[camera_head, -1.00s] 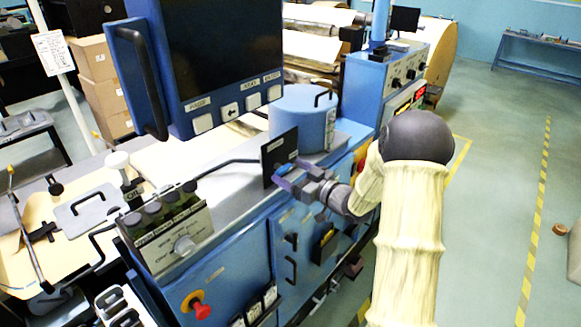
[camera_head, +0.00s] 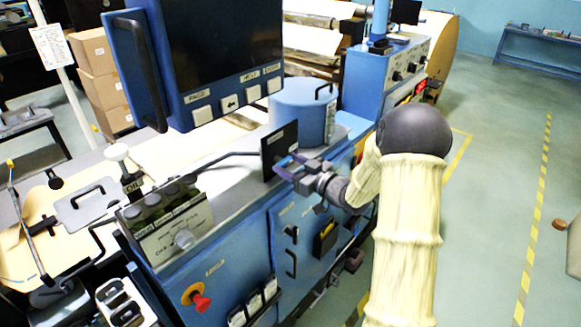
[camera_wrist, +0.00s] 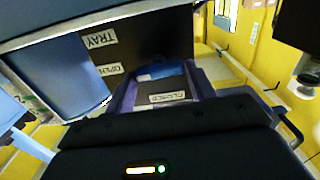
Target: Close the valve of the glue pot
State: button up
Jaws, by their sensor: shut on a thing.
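The glue pot (camera_head: 297,108) is a blue cylinder with a black top handle, standing on the grey machine top. In front of it is the valve's upright black plate (camera_head: 270,152). The wrist view shows the plate (camera_wrist: 140,42) with labels TRAY, OPEN and CLOSED. The small blue valve handle (camera_wrist: 160,71) lies nearly level there, just above CLOSED and to the right of OPEN. My gripper (camera_head: 284,166) is at the plate, its purple fingers shut on the handle; they also show in the wrist view (camera_wrist: 162,84). The fingers partly hide the handle in the head view.
A black screen panel with buttons (camera_head: 225,105) hangs to the left of the pot. A thin bent black rod (camera_head: 225,156) runs to the plate. A knob box (camera_head: 170,225) and a red stop button (camera_head: 201,302) are lower left. The floor at right is open.

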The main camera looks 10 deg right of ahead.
jog(key=shift+f+b, duration=0.15)
jog(key=shift+b, duration=0.2)
jog(key=n+b, duration=0.1)
jog(key=b, duration=0.1)
jog(key=n+b, duration=0.1)
jog(key=b, duration=0.1)
jog(key=shift+f+n+b, duration=0.2)
jog(key=shift+n+b, duration=0.1)
jog(key=n+b, duration=0.7)
jog(key=b, duration=0.4)
jog(key=n+b, duration=0.8)
jog(key=b, duration=0.3)
jog(key=shift+s+a+r+b, duration=0.1)
jog(key=shift+a+b, duration=0.05)
jog(key=shift+b, duration=0.25)
jog(key=o, duration=1)
